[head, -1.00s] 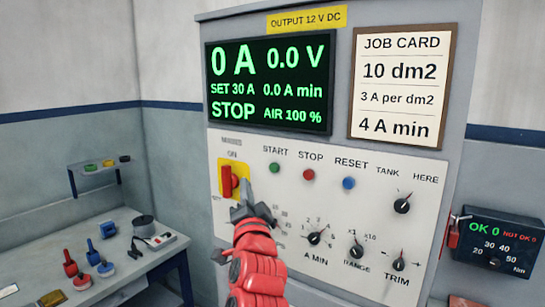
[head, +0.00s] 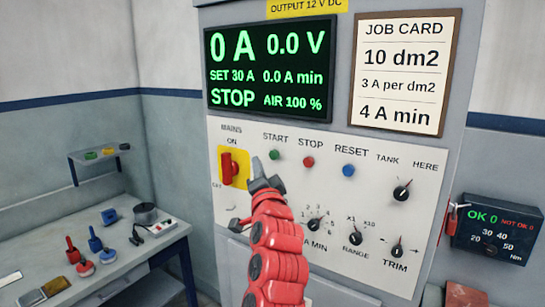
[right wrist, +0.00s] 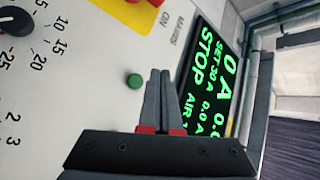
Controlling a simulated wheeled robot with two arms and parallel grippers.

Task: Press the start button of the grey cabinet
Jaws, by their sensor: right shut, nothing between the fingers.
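The grey cabinet (head: 455,30) carries a white control panel. The green start button (head: 274,155) sits under the START label, left of the red stop button (head: 308,162). My right gripper (head: 257,165) is shut and empty, its fingertips just left of and a little below the green button in the head view. In the right wrist view the green button (right wrist: 134,81) shows beside the shut fingers (right wrist: 158,80), apart from them in the picture. Whether the tips touch the panel I cannot tell. The display reads STOP and 0 A. My left gripper is not in view.
The red mains switch (head: 228,168) on its yellow plate is close left of my gripper. The blue reset button (head: 348,170) and several black knobs are to the right. A bench (head: 130,260) with tools stands at left, a torque tester (head: 497,235) at right.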

